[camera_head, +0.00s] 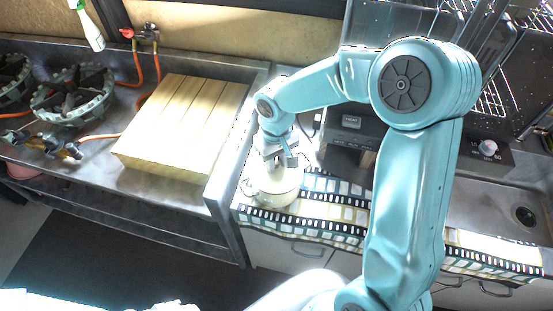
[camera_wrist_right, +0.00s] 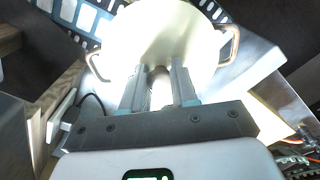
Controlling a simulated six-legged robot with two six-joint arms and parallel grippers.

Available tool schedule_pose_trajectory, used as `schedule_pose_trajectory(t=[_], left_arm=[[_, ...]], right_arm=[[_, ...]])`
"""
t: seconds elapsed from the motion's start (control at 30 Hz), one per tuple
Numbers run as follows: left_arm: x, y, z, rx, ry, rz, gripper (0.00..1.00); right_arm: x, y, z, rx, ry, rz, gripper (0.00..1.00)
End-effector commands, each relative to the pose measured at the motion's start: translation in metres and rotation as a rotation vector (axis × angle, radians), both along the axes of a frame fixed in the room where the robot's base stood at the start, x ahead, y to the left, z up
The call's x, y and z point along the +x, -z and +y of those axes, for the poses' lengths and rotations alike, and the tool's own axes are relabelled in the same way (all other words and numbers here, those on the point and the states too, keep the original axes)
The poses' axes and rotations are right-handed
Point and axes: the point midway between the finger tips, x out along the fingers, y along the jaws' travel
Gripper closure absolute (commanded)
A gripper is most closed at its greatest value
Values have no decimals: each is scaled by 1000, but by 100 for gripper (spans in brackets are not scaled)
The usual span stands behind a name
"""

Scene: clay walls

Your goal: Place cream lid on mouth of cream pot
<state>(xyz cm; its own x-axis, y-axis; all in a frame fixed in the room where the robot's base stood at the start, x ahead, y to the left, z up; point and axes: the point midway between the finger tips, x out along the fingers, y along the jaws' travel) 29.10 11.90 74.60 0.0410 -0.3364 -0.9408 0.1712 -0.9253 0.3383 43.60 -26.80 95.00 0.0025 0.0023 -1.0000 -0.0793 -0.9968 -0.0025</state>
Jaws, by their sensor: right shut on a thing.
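The cream pot (camera_head: 272,191) stands on the patterned cloth at the left end of the counter. A looped side handle of it shows in the wrist view (camera_wrist_right: 231,48), with another on the opposite side. My right gripper (camera_head: 284,160) is directly over the pot, pointing down. The fingers partly hide the lid. My left gripper is not in view.
A film-strip patterned cloth (camera_head: 345,205) covers the counter's front edge. A slatted wooden board (camera_head: 185,125) and gas burners (camera_head: 72,95) are on the lower metal bench at left. A dark appliance (camera_head: 350,135) stands behind the pot. A sink (camera_head: 520,212) is at right.

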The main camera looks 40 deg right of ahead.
Motion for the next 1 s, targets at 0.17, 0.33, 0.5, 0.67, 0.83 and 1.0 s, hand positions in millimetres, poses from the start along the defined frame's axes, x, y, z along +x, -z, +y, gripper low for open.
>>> schedule_pose_trajectory(t=[0.17,0.33,0.5,0.67,0.83,1.0], left_arm=[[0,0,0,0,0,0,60],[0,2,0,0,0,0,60],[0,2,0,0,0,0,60],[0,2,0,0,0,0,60],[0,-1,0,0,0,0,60],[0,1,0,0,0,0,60]], right_arm=[[1,3,0,0,0,-2,100],[0,5,0,0,0,-2,100],[0,5,0,0,0,-1,46],[0,5,0,0,0,-1,46],[1,-2,0,-1,0,-4,46],[1,-34,0,-1,0,-8,46]])
